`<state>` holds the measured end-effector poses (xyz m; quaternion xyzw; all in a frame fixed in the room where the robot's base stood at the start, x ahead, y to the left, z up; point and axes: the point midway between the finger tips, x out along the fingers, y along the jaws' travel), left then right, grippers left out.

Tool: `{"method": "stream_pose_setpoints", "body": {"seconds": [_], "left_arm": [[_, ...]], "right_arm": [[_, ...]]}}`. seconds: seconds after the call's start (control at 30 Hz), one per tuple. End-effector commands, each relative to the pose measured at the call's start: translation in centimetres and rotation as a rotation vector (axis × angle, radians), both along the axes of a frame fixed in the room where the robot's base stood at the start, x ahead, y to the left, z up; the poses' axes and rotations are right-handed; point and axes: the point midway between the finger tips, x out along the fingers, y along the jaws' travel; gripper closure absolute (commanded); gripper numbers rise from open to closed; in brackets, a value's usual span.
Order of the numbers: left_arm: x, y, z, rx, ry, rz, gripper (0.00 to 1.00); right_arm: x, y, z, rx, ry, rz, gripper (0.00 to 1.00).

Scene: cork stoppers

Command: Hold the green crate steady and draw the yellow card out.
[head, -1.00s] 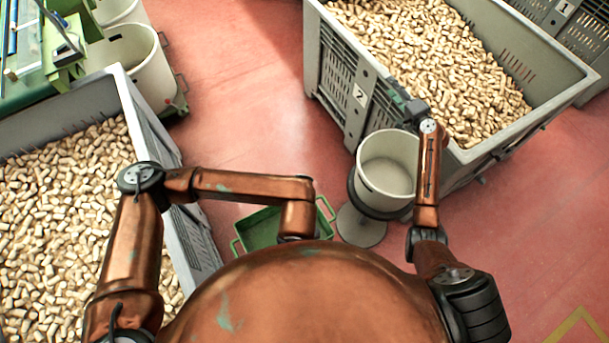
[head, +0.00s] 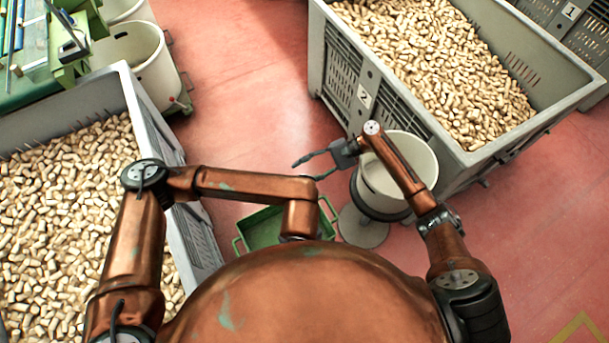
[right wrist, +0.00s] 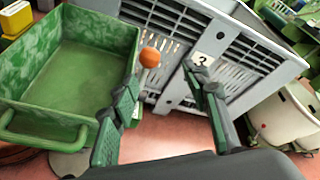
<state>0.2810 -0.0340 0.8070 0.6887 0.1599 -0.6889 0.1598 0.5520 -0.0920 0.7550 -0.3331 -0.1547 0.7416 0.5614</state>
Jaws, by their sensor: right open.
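The green crate (head: 262,229) is low at the centre of the head view, partly hidden by my left arm and body. It looks empty where visible. In the right wrist view a green crate (right wrist: 75,65) with a bar handle fills the left side. My right gripper (head: 308,170) is open and empty, pointing left, above and to the right of the crate. Its two fingers (right wrist: 158,75) spread apart in the right wrist view, with nothing between them. My left gripper is hidden behind my body. I cannot make out a yellow card; a yellow object (right wrist: 14,20) shows at the wrist view's left edge.
A white bucket (head: 412,150) on a round stand is under my right forearm. Grey bins of corks stand at the right (head: 400,118) and left (head: 150,115). An orange ball (right wrist: 149,57) shows in the wrist view.

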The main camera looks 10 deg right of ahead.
Motion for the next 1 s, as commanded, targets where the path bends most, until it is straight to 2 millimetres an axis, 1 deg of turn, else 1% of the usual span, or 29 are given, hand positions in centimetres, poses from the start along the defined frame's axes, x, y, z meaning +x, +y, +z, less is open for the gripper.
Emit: {"method": "stream_pose_setpoints", "body": {"seconds": [0.03,0.17,0.6,0.8,1.0], "left_arm": [[0.0,0.0,0.0,0.000,0.000,0.000,0.71],[0.0,0.0,0.0,0.000,0.000,0.000,0.71],[0.0,0.0,0.0,0.000,0.000,0.000,0.71],[0.0,0.0,0.0,0.000,0.000,0.000,0.71],[0.0,0.0,0.0,0.000,0.000,0.000,0.71]], "right_arm": [[-0.7,0.1,-0.2,-0.003,0.022,0.019,0.57],[-1.7,0.9,-0.4,-0.002,0.050,0.042,0.57],[-2.8,6.4,-2.3,-0.003,0.050,0.040,0.57],[-3.0,7.5,-2.7,-0.002,0.048,0.038,0.57],[-3.0,7.6,-2.7,-0.003,0.048,0.038,0.57]]}}
